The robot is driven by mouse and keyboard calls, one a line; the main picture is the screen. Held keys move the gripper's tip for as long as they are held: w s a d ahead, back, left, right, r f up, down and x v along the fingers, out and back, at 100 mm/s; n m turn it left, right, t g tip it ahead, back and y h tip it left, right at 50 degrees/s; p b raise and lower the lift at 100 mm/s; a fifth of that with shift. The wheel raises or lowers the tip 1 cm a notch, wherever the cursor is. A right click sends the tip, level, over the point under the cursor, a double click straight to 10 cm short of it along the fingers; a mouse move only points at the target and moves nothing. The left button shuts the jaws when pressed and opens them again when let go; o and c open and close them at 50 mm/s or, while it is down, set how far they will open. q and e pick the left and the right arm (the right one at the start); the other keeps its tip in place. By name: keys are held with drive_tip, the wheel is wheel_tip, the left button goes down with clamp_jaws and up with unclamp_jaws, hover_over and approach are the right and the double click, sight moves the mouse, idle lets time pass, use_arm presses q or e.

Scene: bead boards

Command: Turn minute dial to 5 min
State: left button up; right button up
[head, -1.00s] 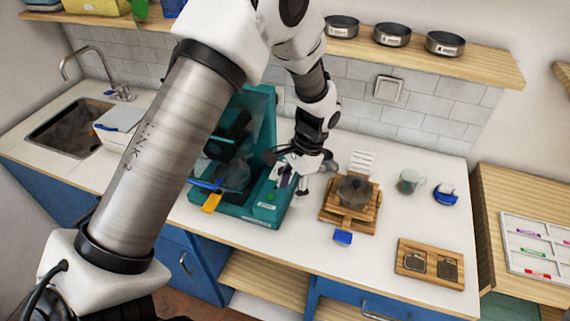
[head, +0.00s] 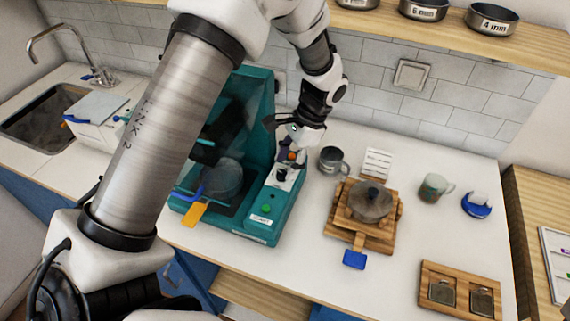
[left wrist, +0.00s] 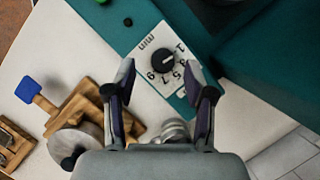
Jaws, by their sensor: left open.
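The minute dial (left wrist: 164,61) is a black round knob on a white plate marked "min" with the numbers 1, 3, 5, 7 and 9. Its white pointer mark seems to face the 1. The plate (head: 283,178) is on the front right part of the teal machine (head: 258,120). My left gripper (left wrist: 158,84) is open, its two fingers apart on either side of the dial's lower area, apparently not touching the knob. In the head view my left gripper (head: 288,153) is just above the plate. My right gripper is not in view.
A green button (head: 267,208) is on the machine's front. To the right stand a grey metal mug (head: 333,160), a wooden stand with a blue handle (head: 354,259), a glass mug (head: 434,187) and a blue holder (head: 476,206). Bare counter lies between them.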

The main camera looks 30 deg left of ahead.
sight(282, 175)
use_arm(q)
drive_tip(key=f, duration=0.2)
drive_tip(key=shift+a+f, duration=0.3)
drive_tip(key=shift+a, duration=0.1)
drive_tip(key=shift+s+d+r, duration=0.1)
drive_tip(key=shift+s+r, duration=0.05)
drive_tip(key=shift+c, duration=0.7)
clamp_jaws()
